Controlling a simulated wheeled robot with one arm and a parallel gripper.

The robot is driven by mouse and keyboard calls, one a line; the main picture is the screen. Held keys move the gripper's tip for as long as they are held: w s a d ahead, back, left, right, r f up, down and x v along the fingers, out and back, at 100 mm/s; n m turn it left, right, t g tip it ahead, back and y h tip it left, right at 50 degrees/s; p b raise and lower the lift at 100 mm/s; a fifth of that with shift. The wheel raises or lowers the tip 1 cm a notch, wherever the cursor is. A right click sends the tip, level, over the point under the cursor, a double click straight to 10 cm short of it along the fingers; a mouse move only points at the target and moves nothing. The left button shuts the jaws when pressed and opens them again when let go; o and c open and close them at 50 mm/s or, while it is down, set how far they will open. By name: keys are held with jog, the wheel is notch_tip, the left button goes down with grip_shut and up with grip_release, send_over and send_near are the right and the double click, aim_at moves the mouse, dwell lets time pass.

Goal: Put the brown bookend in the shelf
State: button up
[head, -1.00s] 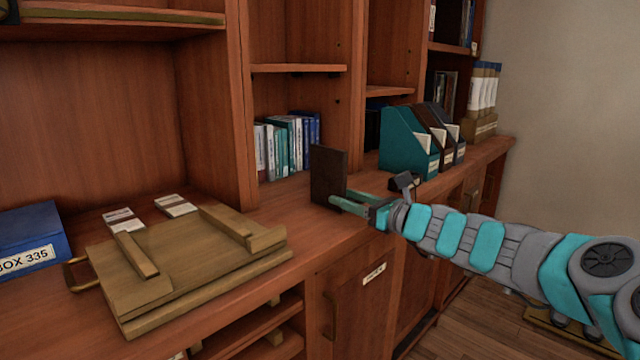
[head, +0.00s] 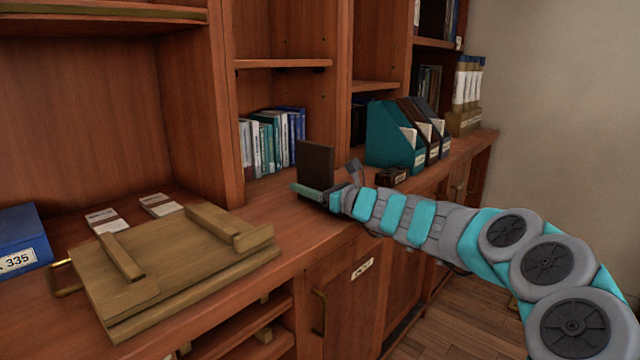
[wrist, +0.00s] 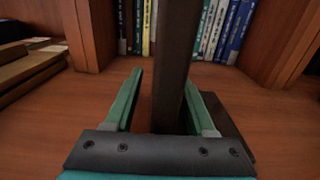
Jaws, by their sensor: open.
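The brown bookend (head: 316,163) stands upright on the wooden counter, in front of a shelf compartment (head: 280,90) that holds a row of books (head: 272,140). My gripper (head: 320,190) is low at the bookend in the head view. In the wrist view my gripper (wrist: 162,88) is open, with the bookend's upright plate (wrist: 172,60) between its fingers, closer to the right finger. The bookend's dark base (wrist: 228,130) shows beyond the right finger. I cannot tell whether a finger touches it. Part of the row of books shows behind in the wrist view (wrist: 228,30).
A teal magazine file (head: 392,135) and darker files stand right of the bookend, with a small dark box (head: 392,175) before them. A wooden board rack (head: 165,265), two white cards and a blue box (head: 22,240) lie left. Vertical shelf dividers (head: 345,80) flank the compartment.

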grip_shut()
dwell(0.3)
dwell(1.1)
